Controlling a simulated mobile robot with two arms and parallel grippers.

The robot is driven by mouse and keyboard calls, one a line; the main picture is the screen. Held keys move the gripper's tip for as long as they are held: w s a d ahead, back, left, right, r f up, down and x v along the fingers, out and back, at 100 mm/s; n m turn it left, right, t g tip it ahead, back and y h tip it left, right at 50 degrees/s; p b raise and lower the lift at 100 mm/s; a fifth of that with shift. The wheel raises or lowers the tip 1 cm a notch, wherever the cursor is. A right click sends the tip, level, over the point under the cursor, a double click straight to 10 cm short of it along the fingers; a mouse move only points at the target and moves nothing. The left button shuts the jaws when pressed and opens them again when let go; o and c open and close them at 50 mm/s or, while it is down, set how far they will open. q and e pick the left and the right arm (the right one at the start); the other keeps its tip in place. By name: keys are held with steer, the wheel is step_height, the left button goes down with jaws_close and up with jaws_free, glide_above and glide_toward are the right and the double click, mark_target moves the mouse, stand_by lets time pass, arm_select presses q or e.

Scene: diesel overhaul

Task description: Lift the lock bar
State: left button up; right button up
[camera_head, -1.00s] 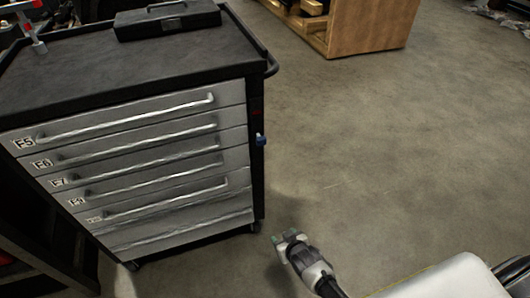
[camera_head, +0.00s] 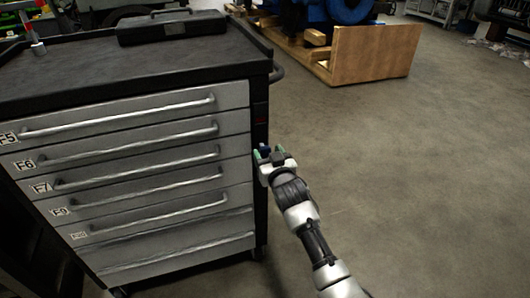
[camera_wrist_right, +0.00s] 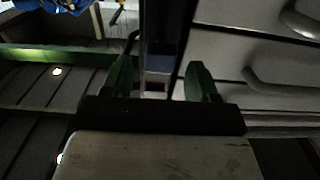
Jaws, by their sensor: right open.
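The lock bar appears to be the dark upright strip (camera_head: 260,104) along the right front edge of the grey drawer cabinet (camera_head: 150,120). A small blue tab (camera_head: 264,148) sits on it, partly hidden by my gripper. My right gripper (camera_head: 268,153) is open at the tab, its green-tipped fingers pointing at the cabinet edge. In the right wrist view the blue tab (camera_wrist_right: 162,66) shows between the two spread fingers, with a small reddish patch below it. I cannot tell whether the fingers touch it. My left gripper is not in view.
The drawers with long bar handles (camera_head: 140,152) are all shut. A black case (camera_head: 170,26) lies on the cabinet top. A wooden crate or stand (camera_head: 372,54) with a blue machine is at the back. The floor (camera_head: 420,170) to the right is clear.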

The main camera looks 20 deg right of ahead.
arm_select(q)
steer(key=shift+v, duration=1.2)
arm_select(e)
steer(key=shift+w, duration=1.4)
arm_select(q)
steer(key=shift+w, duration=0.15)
arm_select(e)
steer(key=shift+c, duration=0.2)
jaws_close()
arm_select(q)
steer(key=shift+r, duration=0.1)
arm_select(e)
steer(key=shift+r, duration=0.1)
